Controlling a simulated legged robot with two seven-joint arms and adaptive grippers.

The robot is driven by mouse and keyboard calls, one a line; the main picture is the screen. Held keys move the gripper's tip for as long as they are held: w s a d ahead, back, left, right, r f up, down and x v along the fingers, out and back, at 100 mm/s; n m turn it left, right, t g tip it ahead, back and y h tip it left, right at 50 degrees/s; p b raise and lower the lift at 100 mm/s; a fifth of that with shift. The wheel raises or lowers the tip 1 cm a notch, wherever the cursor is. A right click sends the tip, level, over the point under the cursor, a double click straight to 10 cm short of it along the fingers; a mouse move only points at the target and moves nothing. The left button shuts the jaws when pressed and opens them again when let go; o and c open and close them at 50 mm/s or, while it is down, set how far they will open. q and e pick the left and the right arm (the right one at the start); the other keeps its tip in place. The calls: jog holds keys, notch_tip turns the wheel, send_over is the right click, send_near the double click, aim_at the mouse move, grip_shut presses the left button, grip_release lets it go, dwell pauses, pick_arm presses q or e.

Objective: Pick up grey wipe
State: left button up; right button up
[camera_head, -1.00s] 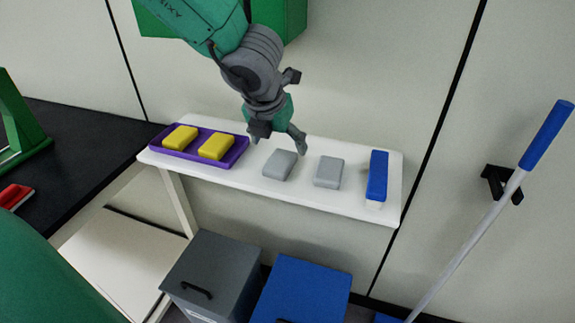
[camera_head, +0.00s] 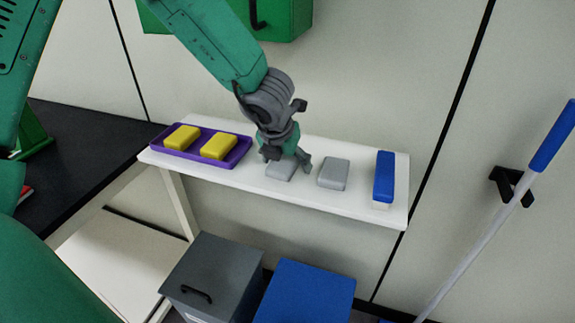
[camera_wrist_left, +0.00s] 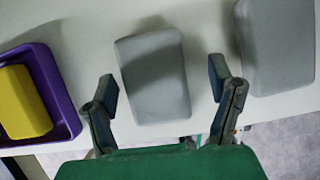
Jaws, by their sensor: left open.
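Two grey wipes lie on the white shelf. The left grey wipe (camera_head: 281,170) is partly hidden by my left gripper (camera_head: 286,160) in the head view. In the left wrist view, this wipe (camera_wrist_left: 154,78) lies between and just beyond the open fingers of the gripper (camera_wrist_left: 168,92), with a gap on each side. The right grey wipe (camera_head: 333,174) lies apart from the gripper; it also shows at the right of the wrist view (camera_wrist_left: 280,45). My left gripper is open and empty, pointing down over the left wipe. My right gripper is not in view.
A purple tray (camera_head: 236,159) with two yellow sponges (camera_head: 219,146) sits left on the white shelf (camera_head: 225,178). A blue brush (camera_head: 384,177) stands at its right end. A grey bin (camera_head: 225,265) and a blue bin (camera_head: 305,295) stand below. A green box (camera_head: 290,18) hangs behind the arm.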

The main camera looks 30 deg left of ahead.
aim_at(283, 162)
pick_arm(q)
jog(key=shift+a+f, duration=0.3)
jog(key=shift+a, duration=0.35)
jog(key=shift+d, duration=0.1)
jog(key=c, duration=0.8)
jog(key=shift+d+r, duration=0.1)
jog(key=shift+d, duration=0.1)
jog(key=shift+c, duration=1)
jog(key=shift+d, duration=0.35)
jog(key=shift+s+a+r, duration=0.15)
jog(key=shift+a+r, duration=0.15)
jog(key=shift+r, duration=0.25)
jog(key=r, duration=0.2)
jog(key=r+p, duration=0.1)
jog(key=r, duration=0.1)
jog(key=r+p, duration=0.1)
jog(key=r, duration=0.1)
jog(key=shift+s+d+r, duration=0.1)
jog(key=shift+s+r, duration=0.15)
jog(key=s+d+b, duration=0.4)
jog(key=s+b, duration=1.1)
jog(key=s, duration=0.3)
jog(key=shift+s+d+f, duration=0.2)
jog(key=shift+s, duration=0.1)
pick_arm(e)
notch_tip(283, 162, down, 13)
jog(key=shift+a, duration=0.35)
